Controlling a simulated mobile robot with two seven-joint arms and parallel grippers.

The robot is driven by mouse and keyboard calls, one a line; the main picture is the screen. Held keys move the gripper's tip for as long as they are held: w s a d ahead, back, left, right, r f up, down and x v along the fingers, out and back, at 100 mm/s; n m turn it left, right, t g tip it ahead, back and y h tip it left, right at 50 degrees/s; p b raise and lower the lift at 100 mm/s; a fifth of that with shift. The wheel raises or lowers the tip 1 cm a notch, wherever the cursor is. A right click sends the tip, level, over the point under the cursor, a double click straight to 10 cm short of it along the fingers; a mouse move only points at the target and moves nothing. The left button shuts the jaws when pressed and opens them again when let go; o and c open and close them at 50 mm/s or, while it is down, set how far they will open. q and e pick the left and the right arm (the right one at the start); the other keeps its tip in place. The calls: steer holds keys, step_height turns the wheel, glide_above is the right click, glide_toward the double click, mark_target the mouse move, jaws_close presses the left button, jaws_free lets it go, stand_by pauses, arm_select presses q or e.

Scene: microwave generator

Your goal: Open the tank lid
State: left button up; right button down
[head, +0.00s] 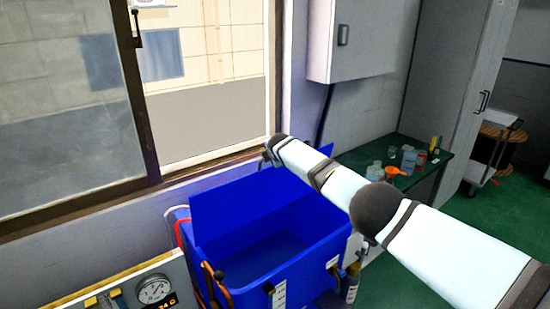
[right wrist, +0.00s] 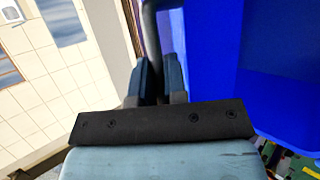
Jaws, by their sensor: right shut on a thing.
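The blue tank (head: 330,254) stands below the window, its inside visible from above. Its blue lid (head: 235,205) is raised and stands steeply at the back of the opening, on the window side. My right gripper (head: 269,157) is at the lid's upper edge, with my arm crossing in front of part of the lid. In the right wrist view, my fingers (right wrist: 160,80) are shut on a dark handle (right wrist: 150,22), next to the blue surface. My left gripper is in neither view.
A gauge panel (head: 154,291) stands at the front left. Hoses and a bottle (head: 352,284) are close to the tank's front. A green table (head: 424,166) with jars and an orange cup is behind my arm. The window frame (head: 142,105) is close behind the lid.

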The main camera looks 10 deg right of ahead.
steer(key=c, duration=1.2)
jaws_free()
steer(key=p+v, duration=0.1)
steer(key=v, duration=1.3)
steer(key=shift+p, duration=0.3)
steer(key=shift+w, duration=0.1)
